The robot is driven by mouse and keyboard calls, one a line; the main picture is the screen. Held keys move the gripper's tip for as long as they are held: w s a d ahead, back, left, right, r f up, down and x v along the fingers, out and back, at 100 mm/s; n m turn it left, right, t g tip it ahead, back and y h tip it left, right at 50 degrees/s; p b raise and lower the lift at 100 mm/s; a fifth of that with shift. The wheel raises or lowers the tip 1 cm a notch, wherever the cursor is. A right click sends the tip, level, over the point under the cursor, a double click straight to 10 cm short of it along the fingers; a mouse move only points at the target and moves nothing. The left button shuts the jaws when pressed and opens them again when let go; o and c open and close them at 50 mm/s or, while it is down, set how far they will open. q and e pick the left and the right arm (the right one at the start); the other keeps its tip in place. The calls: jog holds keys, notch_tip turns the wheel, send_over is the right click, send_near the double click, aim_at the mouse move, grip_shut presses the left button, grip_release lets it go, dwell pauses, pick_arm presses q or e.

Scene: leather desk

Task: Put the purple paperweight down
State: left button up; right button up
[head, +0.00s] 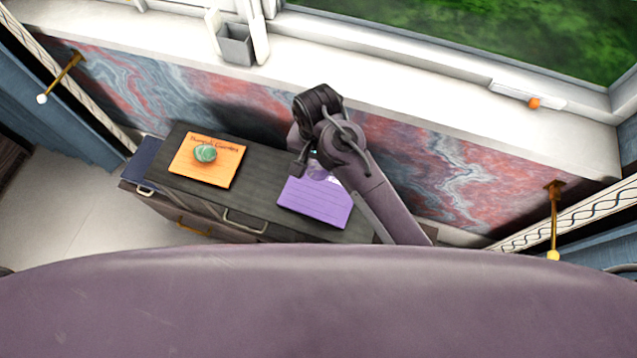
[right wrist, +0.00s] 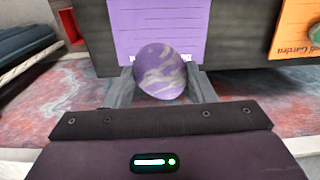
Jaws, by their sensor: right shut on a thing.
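The purple paperweight (right wrist: 160,72), round with pale marbling, sits between the two fingers of my right gripper (right wrist: 158,86) in the right wrist view. In the head view my right gripper (head: 310,165) hides part of the paperweight (head: 318,171). The gripper is shut on it, above the far edge of a purple lined sheet (head: 315,203) on the dark desk. The sheet also shows behind the paperweight in the right wrist view (right wrist: 158,25). I cannot tell whether the paperweight touches it. My left gripper is not in view.
An orange sheet (head: 222,170) with a green round paperweight (head: 205,153) lies at the left of the dark desk (head: 258,188). The desk top between the two sheets is clear. A marbled wall and white window sill (head: 400,80) run behind the desk.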

notch_tip(320, 180, down, 9)
jog(key=shift+w+f+p, duration=0.1)
jog(key=shift+p, duration=0.35)
notch_tip(320, 180, down, 4)
jog(key=shift+r, duration=0.1)
jog(key=shift+f, duration=0.2)
jog(key=shift+f, duration=0.15)
jog(key=o, duration=1.1)
